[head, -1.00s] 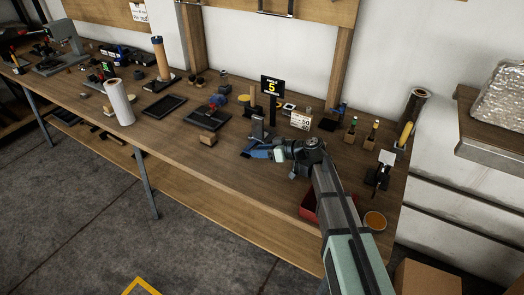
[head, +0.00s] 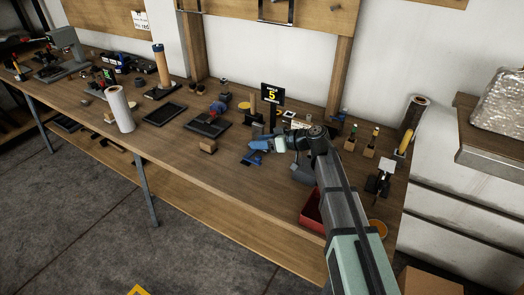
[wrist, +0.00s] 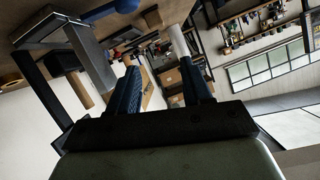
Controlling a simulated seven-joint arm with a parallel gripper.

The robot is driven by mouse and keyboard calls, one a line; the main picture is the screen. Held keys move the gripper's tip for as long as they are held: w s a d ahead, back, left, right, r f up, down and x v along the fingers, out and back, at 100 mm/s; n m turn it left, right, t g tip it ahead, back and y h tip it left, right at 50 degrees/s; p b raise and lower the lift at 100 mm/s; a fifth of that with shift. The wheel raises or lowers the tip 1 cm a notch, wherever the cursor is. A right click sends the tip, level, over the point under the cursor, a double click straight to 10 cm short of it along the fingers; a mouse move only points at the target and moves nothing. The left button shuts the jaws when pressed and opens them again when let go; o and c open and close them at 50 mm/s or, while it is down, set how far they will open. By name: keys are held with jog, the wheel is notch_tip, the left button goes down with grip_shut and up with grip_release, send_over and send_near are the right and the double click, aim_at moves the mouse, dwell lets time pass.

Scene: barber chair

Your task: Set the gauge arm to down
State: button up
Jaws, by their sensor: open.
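A black sign (head: 271,93) with a yellow 5 stands on a dark post at the bench's middle right. A small grey upright piece (head: 257,130) stands at its foot, partly hidden by my gripper. In the wrist view a grey bar (wrist: 92,57) rises from a grey plate (wrist: 45,27) at upper left. I cannot tell for sure which part is the gauge arm, or its setting. My gripper (head: 255,151) is just in front of the sign, low over the bench. In the wrist view its dark blue fingers (wrist: 160,92) are apart with nothing between them, beside the grey bar.
A wooden block (head: 208,146) and a black tray holding a blue and red device (head: 217,107) are left of my gripper. A red bin (head: 312,216) is beneath my arm. Wooden blocks with coloured tools (head: 370,145) stand at right. The bench front left of my gripper is clear.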

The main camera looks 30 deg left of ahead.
jog(key=shift+r, duration=1.2)
jog(key=shift+c, duration=0.5)
